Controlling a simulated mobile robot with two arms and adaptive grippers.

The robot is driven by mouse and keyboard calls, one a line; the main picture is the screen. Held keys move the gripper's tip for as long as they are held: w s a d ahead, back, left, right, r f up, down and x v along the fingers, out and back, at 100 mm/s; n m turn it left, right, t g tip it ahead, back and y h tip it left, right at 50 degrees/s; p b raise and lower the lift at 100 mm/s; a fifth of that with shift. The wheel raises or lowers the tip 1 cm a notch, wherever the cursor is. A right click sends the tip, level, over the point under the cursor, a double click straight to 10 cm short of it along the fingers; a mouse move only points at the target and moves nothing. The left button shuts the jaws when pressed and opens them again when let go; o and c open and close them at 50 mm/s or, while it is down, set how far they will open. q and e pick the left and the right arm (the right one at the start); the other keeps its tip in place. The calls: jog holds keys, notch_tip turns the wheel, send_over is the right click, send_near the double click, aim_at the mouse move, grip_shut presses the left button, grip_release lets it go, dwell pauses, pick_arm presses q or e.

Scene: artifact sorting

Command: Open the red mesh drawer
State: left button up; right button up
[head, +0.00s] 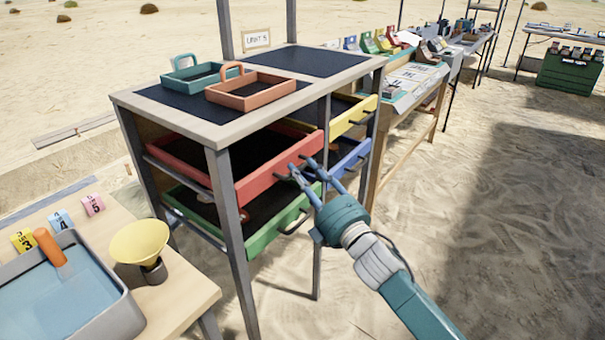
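The red mesh drawer (262,186) is in the upper left bay of the workbench, with a red frame and a dark mesh floor. Its front stands roughly level with the bench's front; I cannot tell if it is slightly out. My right gripper (299,165) is at the dark handle on the drawer front. Its two fingers are apart, with the tips at the handle. Whether they grip it is not clear, as the fingers cover part of the handle. My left gripper is not in view.
A green drawer (262,240) is below, with yellow (352,118) and blue (352,160) drawers to the right. Teal (190,79) and orange (252,97) trays stand on the bench top. Sand lies open to the right.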

jog(key=shift+w+a+r, duration=0.1)
jog(key=shift+w+a, duration=0.2)
jog(key=shift+w, duration=0.2)
grip_shut()
jog(key=shift+d, duration=0.1)
